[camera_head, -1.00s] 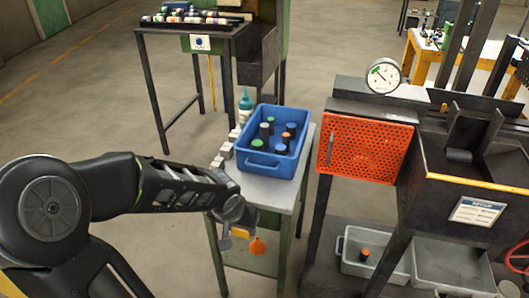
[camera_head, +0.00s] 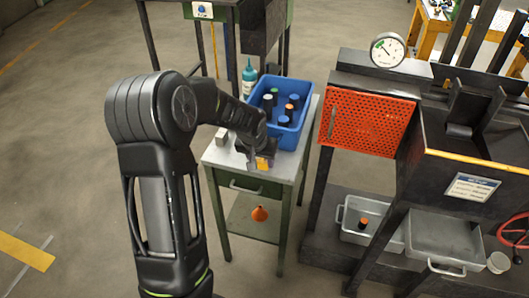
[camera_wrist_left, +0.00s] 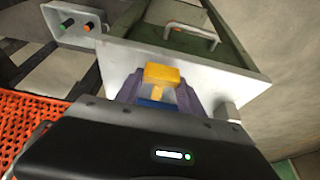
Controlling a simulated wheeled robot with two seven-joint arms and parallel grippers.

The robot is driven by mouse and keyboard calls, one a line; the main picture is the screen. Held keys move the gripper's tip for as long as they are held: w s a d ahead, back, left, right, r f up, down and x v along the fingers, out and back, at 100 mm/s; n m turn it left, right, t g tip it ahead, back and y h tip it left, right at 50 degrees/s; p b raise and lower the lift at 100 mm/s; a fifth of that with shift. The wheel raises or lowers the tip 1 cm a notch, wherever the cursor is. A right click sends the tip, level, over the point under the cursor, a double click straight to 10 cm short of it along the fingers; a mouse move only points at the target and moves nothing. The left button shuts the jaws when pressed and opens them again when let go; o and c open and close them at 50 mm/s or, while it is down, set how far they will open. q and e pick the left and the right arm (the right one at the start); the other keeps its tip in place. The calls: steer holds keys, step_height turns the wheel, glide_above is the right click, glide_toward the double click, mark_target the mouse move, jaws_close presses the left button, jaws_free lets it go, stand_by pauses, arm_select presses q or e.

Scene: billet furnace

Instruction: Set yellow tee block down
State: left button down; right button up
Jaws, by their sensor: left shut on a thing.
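The yellow tee block (camera_head: 263,163) is at the front of the small grey-topped table (camera_head: 285,170), in front of the blue crate. My left gripper (camera_head: 254,157) reaches over the tabletop from the left and is shut on it. In the left wrist view the yellow tee block (camera_wrist_left: 162,75) sits between the two fingers of my left gripper (camera_wrist_left: 160,92), with the light tabletop (camera_wrist_left: 118,62) behind it. I cannot tell whether the block touches the tabletop. My right gripper is not in view.
The blue crate (camera_head: 290,138) with several coloured-top cylinders stands close behind my left gripper. Grey blocks (camera_head: 221,137) and a teal bottle (camera_head: 249,78) stand along the left side. An orange funnel (camera_head: 260,213) lies on the lower shelf. An orange perforated panel (camera_head: 365,118) is to the right.

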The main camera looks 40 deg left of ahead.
arm_select(q)
steer(key=shift+w, duration=0.1)
steer(key=shift+w+a, duration=0.15)
steer(key=shift+w, duration=0.2)
steer(key=w, duration=0.1)
steer(key=w+a+p, duration=0.1)
steer(key=shift+w, duration=0.3)
steer(key=shift+s+d+f, duration=0.1)
steer(key=shift+f, duration=0.65)
